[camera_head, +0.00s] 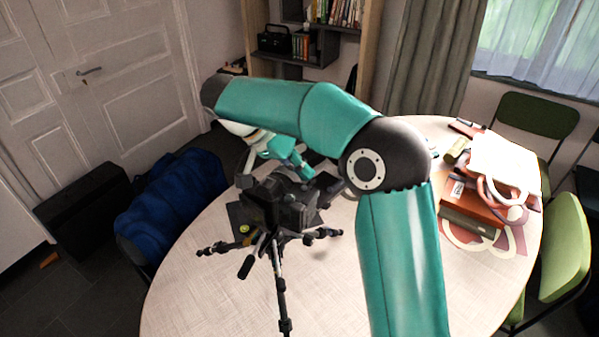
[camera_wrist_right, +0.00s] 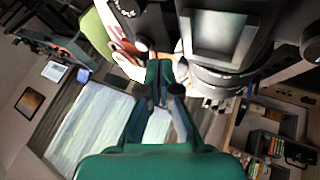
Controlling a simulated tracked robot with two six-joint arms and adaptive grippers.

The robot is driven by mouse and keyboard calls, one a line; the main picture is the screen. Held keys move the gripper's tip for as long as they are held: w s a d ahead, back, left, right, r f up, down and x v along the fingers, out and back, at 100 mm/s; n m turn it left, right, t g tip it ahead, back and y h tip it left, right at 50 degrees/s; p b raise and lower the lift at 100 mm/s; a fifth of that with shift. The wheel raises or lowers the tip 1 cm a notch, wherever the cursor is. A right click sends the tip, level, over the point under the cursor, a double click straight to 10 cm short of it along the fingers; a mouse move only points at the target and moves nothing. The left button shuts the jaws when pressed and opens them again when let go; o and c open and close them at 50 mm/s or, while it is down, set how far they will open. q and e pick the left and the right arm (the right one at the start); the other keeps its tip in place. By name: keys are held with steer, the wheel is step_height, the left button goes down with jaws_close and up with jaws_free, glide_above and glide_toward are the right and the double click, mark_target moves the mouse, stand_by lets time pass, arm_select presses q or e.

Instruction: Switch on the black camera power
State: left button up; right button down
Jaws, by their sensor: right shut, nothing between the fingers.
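The black camera (camera_head: 280,202) sits on a black tripod (camera_head: 284,300) on the round table. My right arm reaches over from the right, and its teal right gripper (camera_head: 303,170) is at the far side of the camera, partly hidden by my arm. In the right wrist view the black camera (camera_wrist_right: 222,38) fills the top, with its lens and round knobs showing. My right gripper (camera_wrist_right: 162,75) is shut and empty there, its tips close to the camera body near a small round knob. Whether they touch it I cannot tell. My left gripper is out of view.
The round wooden table (camera_head: 200,290) has free room at the front left. Bags and boxes (camera_head: 490,190) lie at its right side.

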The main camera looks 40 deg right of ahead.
steer(key=shift+s+d, duration=0.2)
steer(key=shift+a, duration=0.1)
steer(key=shift+w+a, duration=0.25)
steer(key=shift+a, duration=0.45)
steer(key=shift+r, duration=0.1)
